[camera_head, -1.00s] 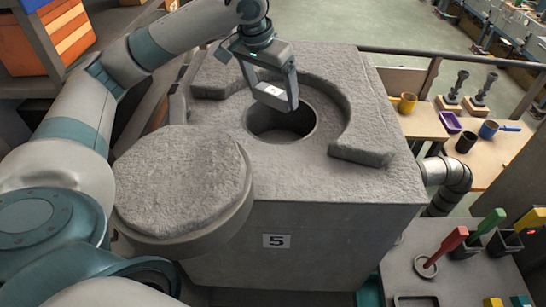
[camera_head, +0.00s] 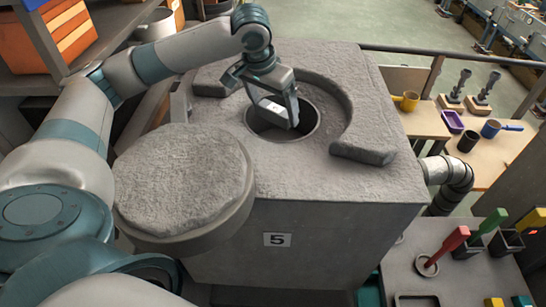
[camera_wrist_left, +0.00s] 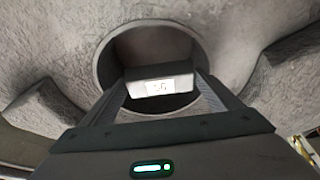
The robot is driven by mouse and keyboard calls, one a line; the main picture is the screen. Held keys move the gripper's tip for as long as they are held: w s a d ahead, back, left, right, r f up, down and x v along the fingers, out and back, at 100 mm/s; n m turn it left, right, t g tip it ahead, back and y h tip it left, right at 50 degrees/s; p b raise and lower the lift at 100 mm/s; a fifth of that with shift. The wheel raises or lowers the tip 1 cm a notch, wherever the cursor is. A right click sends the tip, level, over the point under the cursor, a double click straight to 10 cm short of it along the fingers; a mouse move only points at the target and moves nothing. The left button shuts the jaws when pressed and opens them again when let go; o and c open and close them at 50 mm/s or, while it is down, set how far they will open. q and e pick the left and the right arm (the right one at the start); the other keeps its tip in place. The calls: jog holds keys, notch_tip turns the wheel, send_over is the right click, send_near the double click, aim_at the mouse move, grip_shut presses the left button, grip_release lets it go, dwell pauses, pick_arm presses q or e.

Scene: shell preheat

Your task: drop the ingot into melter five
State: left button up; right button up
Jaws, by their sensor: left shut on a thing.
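The ingot (camera_head: 271,110) is a light grey bar with a small white label. My left gripper (camera_head: 277,112) is shut on it and holds it at the mouth of the round opening (camera_head: 300,132) in melter five. In the left wrist view the ingot (camera_wrist_left: 160,80) sits between the fingers with the dark opening (camera_wrist_left: 150,45) behind it. Melter five (camera_head: 320,220) is a rough grey block with a "5" plate (camera_head: 277,240) on its front. Its round lid (camera_head: 180,185) is swung aside to the left, leaving the opening uncovered. My right gripper is not in view.
A raised curved rim (camera_head: 345,110) partly surrounds the opening. A lower right table (camera_head: 440,280) holds colored-handled tools. Orange bins (camera_head: 70,35) stand on shelves at upper left.

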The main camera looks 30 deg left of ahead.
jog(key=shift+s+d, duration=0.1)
pick_arm(q)
jog(key=o, duration=1.3)
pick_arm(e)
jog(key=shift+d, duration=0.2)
pick_arm(q)
jog(key=shift+s+r, duration=0.1)
jog(key=shift+s+r+b, duration=0.15)
jog(key=shift+r+b, duration=0.2)
jog(key=shift+r, duration=0.2)
jog(key=b+v, duration=0.3)
jog(key=v, duration=1.3)
jog(key=shift+b, duration=0.3)
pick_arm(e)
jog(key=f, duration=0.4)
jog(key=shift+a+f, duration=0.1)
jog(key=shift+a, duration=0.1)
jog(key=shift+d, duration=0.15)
